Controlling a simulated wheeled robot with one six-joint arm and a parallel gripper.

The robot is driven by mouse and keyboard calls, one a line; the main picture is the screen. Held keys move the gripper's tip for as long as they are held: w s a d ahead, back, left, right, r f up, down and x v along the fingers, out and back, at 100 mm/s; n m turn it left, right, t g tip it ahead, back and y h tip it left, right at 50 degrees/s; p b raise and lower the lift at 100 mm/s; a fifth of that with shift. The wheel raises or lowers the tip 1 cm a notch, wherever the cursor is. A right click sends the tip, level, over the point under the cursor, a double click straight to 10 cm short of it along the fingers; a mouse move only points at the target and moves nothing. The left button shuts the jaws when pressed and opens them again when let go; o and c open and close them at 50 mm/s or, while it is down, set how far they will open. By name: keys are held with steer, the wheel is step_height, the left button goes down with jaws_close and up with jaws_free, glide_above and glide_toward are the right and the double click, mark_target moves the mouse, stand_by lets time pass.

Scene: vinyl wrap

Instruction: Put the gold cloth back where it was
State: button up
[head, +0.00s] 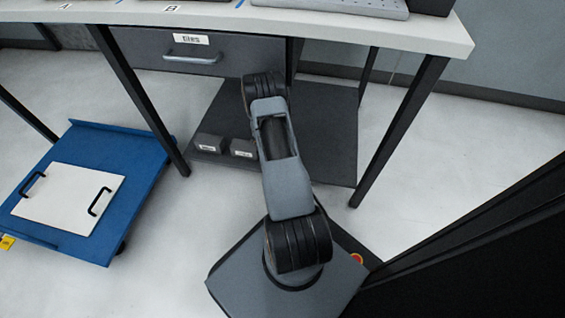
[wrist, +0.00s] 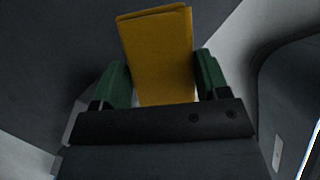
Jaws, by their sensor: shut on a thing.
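The gold cloth (wrist: 160,50) is a folded, flat piece seen in the wrist view. My gripper (wrist: 160,85) has green fingers on either side of it and is shut on its lower part. The cloth stands out beyond the fingertips, a little tilted. In the head view my arm reaches under the table, and its far end, my gripper and the cloth are hidden there.
Two small dark labelled blocks (head: 243,147) sit on that shelf. A blue cart (head: 140,150) with a white handled board (head: 65,195) stands at left.

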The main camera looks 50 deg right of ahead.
steer(key=shift+s+d+f+b, duration=0.1)
steer(key=shift+d+f+b, duration=0.4)
steer(key=shift+d+f, duration=0.65)
steer(key=shift+f+b, duration=0.8)
steer(key=shift+f, duration=1)
steer(key=shift+f, duration=0.1)
steer(key=o, duration=0.9)
steer(key=shift+p+v, duration=1.95)
steer(key=shift+v, duration=1.9)
steer(key=shift+d, duration=0.1)
